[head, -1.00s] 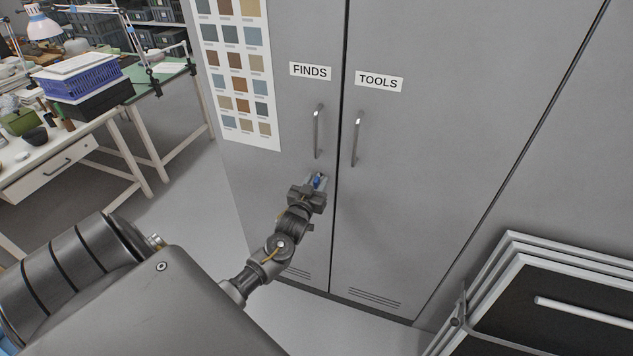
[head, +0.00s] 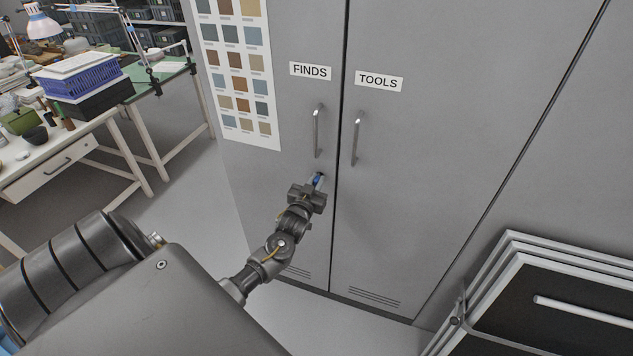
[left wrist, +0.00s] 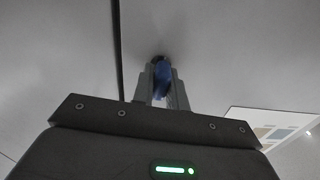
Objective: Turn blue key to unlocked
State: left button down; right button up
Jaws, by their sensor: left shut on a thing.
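The blue key (head: 318,178) is at the lock on the left cabinet door, the one labelled FINDS, below its handle. In the left wrist view the blue key (left wrist: 162,78) stands between the two fingers, its far end at a dark round lock (left wrist: 158,59) in the door. My left gripper (head: 316,182) is shut on the key, with a finger on each side of it. It also shows in the left wrist view (left wrist: 162,88). The lock's face is mostly hidden in the head view. My right gripper is not in view.
The FINDS door (head: 290,120) and the TOOLS door (head: 420,150) are closed, each with a vertical metal handle. A colour chart (head: 240,75) hangs on the left door. Framed panels (head: 540,290) lean at the lower right. Worktables (head: 50,165) stand at the left.

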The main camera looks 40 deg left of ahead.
pick_arm(q)
jog(key=m+p, duration=0.1)
jog(key=m, duration=0.3)
jog(key=shift+r, duration=0.1)
jog(key=m+p, duration=0.1)
jog(key=m, duration=0.3)
jog(key=shift+d+m, duration=0.1)
jog(key=shift+m, duration=0.3)
jog(key=m+p, duration=0.1)
jog(key=m, duration=0.3)
jog(key=shift+p, duration=0.4)
jog(key=shift+d+f+m+p, duration=0.15)
jog(key=shift+m+p, duration=0.35)
jog(key=shift+m, duration=1.5)
jog(key=shift+f, duration=0.1)
jog(key=c, duration=1.4)
grip_release()
